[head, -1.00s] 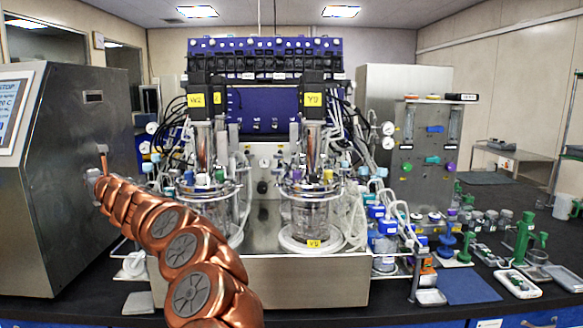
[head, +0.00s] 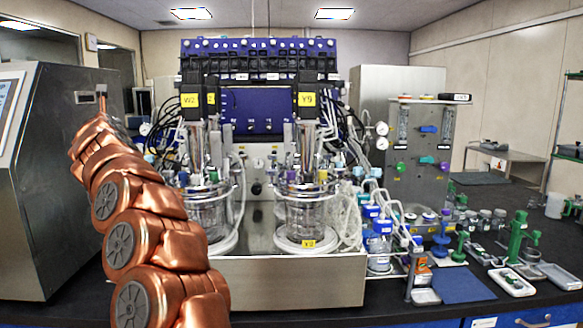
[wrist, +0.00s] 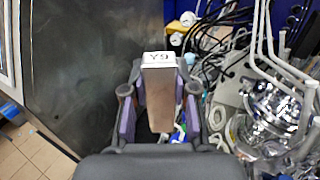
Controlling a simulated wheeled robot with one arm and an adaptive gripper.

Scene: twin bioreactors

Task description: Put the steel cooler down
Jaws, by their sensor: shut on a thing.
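The steel cooler (wrist: 161,95) shows in the wrist view as a slim steel block with a white top marked with black writing, perhaps "Y9". My gripper (wrist: 160,98) is shut on it, with one dark and purple finger on each side. In the head view my copper-coloured arm reaches up at the left, and I cannot make out the gripper or the cooler there. The twin bioreactors show in the head view, the left vessel (head: 208,212) and the right vessel (head: 301,215) on a steel base (head: 290,283).
A large steel cabinet (head: 45,200) stands left of my arm, its grey side (wrist: 85,70) close to the gripper in the wrist view. Tubes and cables (wrist: 225,25) crowd the gripper's right. A blue mat (head: 460,286) and small labware fill the right of the black bench.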

